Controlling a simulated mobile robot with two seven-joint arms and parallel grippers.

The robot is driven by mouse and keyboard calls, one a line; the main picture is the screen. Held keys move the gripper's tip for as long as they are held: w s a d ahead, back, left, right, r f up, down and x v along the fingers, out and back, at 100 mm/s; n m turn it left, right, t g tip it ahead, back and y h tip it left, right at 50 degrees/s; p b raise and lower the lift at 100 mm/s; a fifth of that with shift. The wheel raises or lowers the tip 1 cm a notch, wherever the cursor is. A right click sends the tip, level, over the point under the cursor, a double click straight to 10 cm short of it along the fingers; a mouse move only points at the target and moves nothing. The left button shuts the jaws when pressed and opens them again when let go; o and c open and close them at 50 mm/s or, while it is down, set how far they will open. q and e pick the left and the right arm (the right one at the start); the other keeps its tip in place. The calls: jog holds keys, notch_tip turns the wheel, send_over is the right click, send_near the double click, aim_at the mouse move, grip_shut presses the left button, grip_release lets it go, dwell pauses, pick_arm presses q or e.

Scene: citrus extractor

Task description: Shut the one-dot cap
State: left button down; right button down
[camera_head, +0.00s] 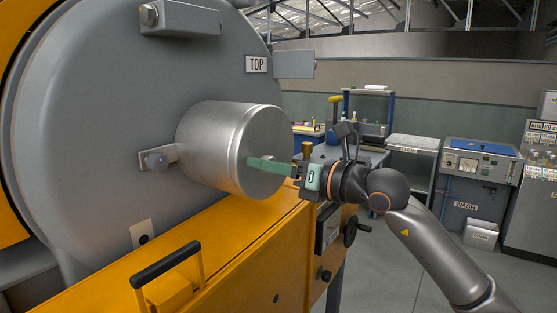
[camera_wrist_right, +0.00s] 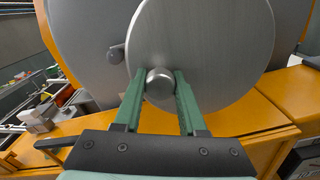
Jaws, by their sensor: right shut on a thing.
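A brushed-metal cylindrical cap (camera_head: 215,140) stands out from the front of the big grey drum face (camera_head: 75,120), below the TOP plate. Its round end also shows in the right wrist view (camera_wrist_right: 205,50). A round metal knob (camera_wrist_right: 160,82) sits on that end. My right gripper (camera_head: 252,163) reaches in from the right, its green fingers closed on either side of the knob; it also shows in the right wrist view (camera_wrist_right: 160,88). I see no dot marks on the cap. The join between cap and drum is partly hidden. My left gripper is out of view.
The yellow housing (camera_head: 235,245) with a black handle (camera_head: 166,264) lies below. A bench (camera_head: 365,155), a shelf and a WASH unit (camera_head: 470,195) stand back right. The floor at right is open.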

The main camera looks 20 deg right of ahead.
jog(key=c, duration=0.8)
grip_release()
jog(key=shift+w+d, duration=0.1)
jog(key=shift+d, duration=0.15)
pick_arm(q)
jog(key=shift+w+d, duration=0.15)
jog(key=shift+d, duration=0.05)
pick_arm(e)
jog(key=o, duration=0.3)
jog(key=shift+a, duration=0.1)
pick_arm(q)
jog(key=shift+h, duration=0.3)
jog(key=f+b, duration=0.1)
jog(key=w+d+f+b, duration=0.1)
jog(key=b, duration=0.1)
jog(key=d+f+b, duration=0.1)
jog(key=b, duration=0.1)
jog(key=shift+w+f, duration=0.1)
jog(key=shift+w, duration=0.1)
pick_arm(e)
jog(key=v, duration=1.2)
jog(key=shift+s, duration=0.25)
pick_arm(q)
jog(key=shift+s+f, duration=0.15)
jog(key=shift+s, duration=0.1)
